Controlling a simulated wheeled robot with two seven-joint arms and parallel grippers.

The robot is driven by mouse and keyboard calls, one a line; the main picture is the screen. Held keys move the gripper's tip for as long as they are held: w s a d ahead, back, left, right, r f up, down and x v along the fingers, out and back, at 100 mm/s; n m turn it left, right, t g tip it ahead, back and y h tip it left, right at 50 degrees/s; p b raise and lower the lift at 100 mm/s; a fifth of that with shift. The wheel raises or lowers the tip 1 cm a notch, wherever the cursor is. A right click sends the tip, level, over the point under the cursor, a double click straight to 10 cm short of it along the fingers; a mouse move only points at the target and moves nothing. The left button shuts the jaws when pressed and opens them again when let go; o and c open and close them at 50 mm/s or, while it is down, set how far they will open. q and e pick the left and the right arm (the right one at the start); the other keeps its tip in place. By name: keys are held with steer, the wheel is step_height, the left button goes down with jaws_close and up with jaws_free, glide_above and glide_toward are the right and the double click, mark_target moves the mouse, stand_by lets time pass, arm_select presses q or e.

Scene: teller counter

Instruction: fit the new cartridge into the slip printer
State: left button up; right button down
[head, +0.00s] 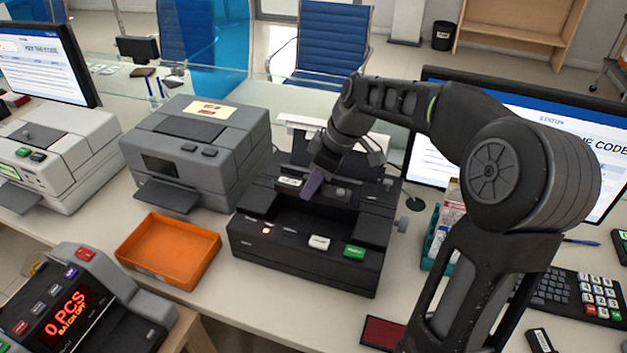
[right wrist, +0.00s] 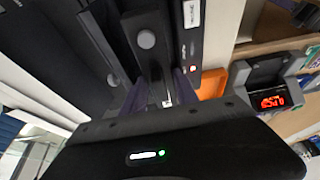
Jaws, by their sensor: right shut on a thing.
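The slip printer (head: 300,262) is the black machine in the middle of the counter, its top bay open and dark inside. A red light and two buttons, one pale and one green, show on its front. My right gripper (head: 315,182) reaches over the bay from the right. It is shut on a dark bar with a round knob, seemingly the cartridge (right wrist: 146,40), which shows between and beyond the fingers in the right wrist view. How deep this sits in the bay is hidden. My left gripper is not in view.
An empty orange tray (head: 170,250) lies left of the printer. A grey machine (head: 200,145) stands behind the tray. A counting machine (head: 85,305) with a red display is at front left. A monitor (head: 585,130) and keypad (head: 585,292) are on the right.

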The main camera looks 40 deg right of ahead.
mark_target(314, 197)
steer(key=shift+f, duration=0.2)
steer(key=shift+f, duration=0.1)
steer(key=shift+f+b, duration=1.6)
steer(key=shift+f, duration=0.45)
steer(key=shift+f+b, duration=1.1)
steer(key=shift+f, duration=0.35)
steer(key=c, duration=0.9)
jaws_free()
steer(key=shift+o, duration=0.2)
steer(key=shift+r, duration=0.1)
steer(key=shift+d, duration=0.1)
